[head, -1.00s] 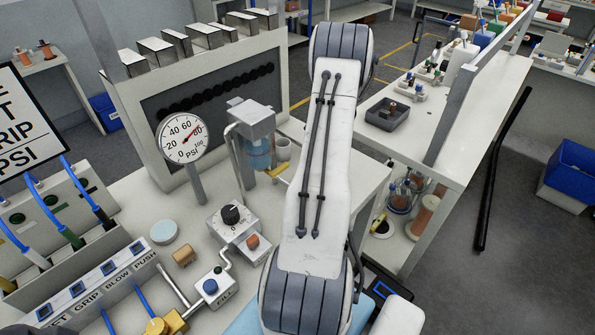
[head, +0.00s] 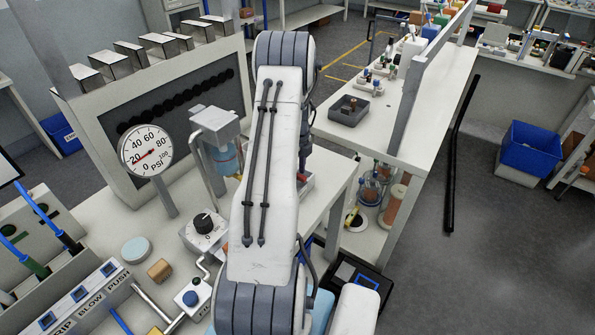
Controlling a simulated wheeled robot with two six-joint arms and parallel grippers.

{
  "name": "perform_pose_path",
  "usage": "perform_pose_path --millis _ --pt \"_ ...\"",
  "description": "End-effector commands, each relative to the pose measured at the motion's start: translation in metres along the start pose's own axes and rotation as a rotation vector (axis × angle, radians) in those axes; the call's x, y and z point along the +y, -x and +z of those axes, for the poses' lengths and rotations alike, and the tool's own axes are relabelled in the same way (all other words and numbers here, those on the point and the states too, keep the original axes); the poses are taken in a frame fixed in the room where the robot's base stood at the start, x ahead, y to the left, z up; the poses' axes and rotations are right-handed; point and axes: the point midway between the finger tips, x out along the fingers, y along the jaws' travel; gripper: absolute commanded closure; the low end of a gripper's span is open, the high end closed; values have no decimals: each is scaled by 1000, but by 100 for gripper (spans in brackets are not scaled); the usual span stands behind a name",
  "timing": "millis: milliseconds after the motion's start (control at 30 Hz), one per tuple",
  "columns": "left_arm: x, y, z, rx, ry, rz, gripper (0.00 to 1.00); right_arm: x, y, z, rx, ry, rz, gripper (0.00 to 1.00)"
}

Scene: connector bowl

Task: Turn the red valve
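I cannot clearly make out the red valve. A small red item (head: 305,180) shows just right of my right arm, partly hidden, and I cannot tell whether it is the valve. My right arm crosses the middle of the view and covers part of the bench. The dark end of my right gripper (head: 305,155) shows only in part beside the arm, above the red item; its fingers are not clear. A round pressure gauge (head: 146,150) has its red needle low, near 20. My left gripper is not in view.
A black knob box (head: 204,224), a blue-button box (head: 190,298), a wooden block (head: 160,270) and a pale round disc (head: 136,250) stand on the bench left of my arm. Open floor lies at the right.

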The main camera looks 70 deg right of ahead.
Motion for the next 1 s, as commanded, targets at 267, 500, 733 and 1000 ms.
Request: perform_pose_path --millis 267,500,733,1000 --pt "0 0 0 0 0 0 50 1 -2 -2 4 3 3 48" --pt "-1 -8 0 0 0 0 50 0 17 -1 2 4 0 48" --pt "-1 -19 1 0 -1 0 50 0 63 0 2 3 -1 48" --pt "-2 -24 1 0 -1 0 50 0 99 0 2 3 1 48"
